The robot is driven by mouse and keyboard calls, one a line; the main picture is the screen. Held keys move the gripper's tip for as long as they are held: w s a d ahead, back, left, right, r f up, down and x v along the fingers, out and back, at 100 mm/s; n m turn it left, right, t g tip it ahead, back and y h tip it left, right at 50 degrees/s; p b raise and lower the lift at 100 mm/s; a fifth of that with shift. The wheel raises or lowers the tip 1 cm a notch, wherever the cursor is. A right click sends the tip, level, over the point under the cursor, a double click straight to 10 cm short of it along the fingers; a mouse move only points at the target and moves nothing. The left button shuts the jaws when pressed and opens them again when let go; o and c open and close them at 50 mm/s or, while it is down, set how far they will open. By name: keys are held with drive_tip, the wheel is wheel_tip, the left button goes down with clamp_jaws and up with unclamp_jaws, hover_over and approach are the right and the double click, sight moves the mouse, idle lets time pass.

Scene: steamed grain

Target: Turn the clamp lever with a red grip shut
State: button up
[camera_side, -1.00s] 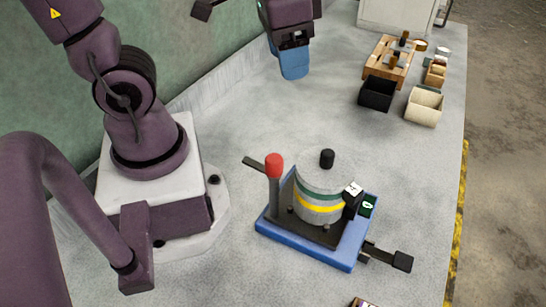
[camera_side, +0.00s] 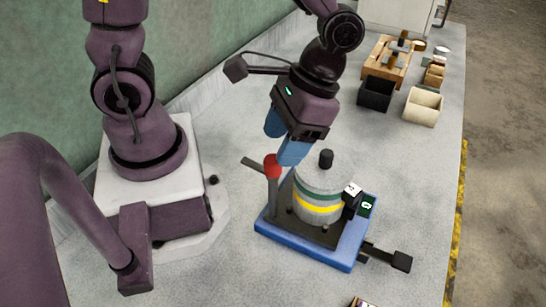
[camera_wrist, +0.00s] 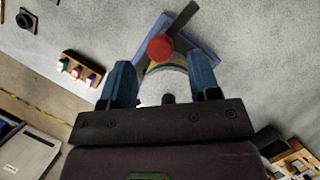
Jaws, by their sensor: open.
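The clamp lever's red grip (camera_side: 272,165) tops a grey upright post beside a grey round vessel (camera_side: 318,190) with green and yellow bands. Both stand on a blue-edged base (camera_side: 300,246). My gripper (camera_side: 282,143) is open, its blue fingers just above and behind the red grip, the right finger overlapping its edge. I cannot tell whether they touch. In the wrist view the red grip (camera_wrist: 160,47) shows beyond and between the fingertips (camera_wrist: 165,78), with nothing held. The vessel is partly hidden by my gripper there.
A black bin (camera_side: 375,94) and a cream bin (camera_side: 423,106) stand at the back right, near a wooden rack (camera_side: 388,60). A dark bar with a block end (camera_side: 401,262) sticks out from the base's right side. The table between base and bins is clear.

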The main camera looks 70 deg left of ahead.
drive_tip(key=shift+x, duration=2.25)
drive_tip(key=shift+c, duration=0.2)
drive_tip(key=c, duration=0.9)
